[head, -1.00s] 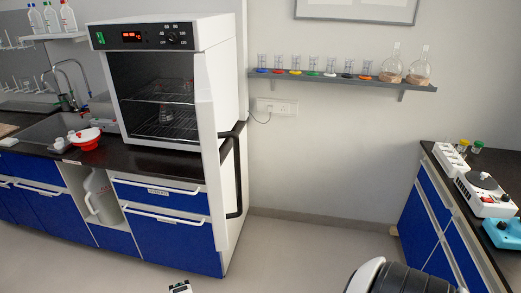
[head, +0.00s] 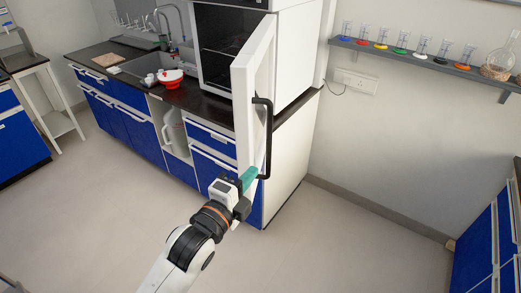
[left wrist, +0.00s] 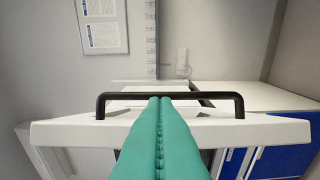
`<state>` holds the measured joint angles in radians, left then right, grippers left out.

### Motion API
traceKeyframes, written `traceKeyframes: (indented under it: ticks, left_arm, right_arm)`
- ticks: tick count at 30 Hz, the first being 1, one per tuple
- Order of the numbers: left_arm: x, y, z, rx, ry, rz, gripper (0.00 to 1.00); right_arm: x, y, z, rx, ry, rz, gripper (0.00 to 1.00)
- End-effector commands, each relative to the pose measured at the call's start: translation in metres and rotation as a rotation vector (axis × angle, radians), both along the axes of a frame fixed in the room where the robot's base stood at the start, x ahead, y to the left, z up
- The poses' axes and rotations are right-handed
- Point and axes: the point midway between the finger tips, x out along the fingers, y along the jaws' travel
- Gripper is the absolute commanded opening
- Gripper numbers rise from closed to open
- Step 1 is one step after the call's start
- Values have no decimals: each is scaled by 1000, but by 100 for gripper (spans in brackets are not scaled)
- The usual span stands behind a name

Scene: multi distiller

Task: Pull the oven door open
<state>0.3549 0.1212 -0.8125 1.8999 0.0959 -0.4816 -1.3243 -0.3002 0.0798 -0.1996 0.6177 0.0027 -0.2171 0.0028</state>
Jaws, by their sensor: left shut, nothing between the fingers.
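The oven (head: 292,60) stands on the dark counter, and its white door (head: 246,90) stands ajar, swung out toward me, with the dark chamber visible to its left. A black bar handle (head: 270,140) runs down the door's outer face. My left gripper (head: 252,174), with teal fingers, is shut and empty at the handle's lower end. In the left wrist view the shut fingers (left wrist: 160,98) point at the middle of the handle bar (left wrist: 125,96), their tips overlapping it; I cannot tell whether they touch. My right gripper is not in view.
Blue cabinets (head: 125,120) run under the counter, left of the door. A red and white vessel (head: 169,78) stands by the sink. A wall shelf (head: 400,55) with beakers is at right, and another blue cabinet (head: 485,245) at lower right. The floor (head: 330,240) between is clear.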

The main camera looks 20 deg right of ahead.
Motion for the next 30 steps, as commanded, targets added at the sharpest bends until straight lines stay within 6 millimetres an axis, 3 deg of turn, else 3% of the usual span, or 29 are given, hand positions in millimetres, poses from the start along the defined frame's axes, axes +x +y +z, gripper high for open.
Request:
traceKeyframes:
  ticks: [13,15,21,30]
  left_arm:
    - [62,-65,3,-3,5,1,0]
    - [68,-49,3,2,3,4,0]
    - [76,-31,1,-1,3,1,0]
    - [78,-27,0,-3,4,0,0]
  right_arm:
    - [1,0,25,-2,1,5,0]
    - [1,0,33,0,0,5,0]
    - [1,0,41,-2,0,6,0]
    - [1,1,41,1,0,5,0]
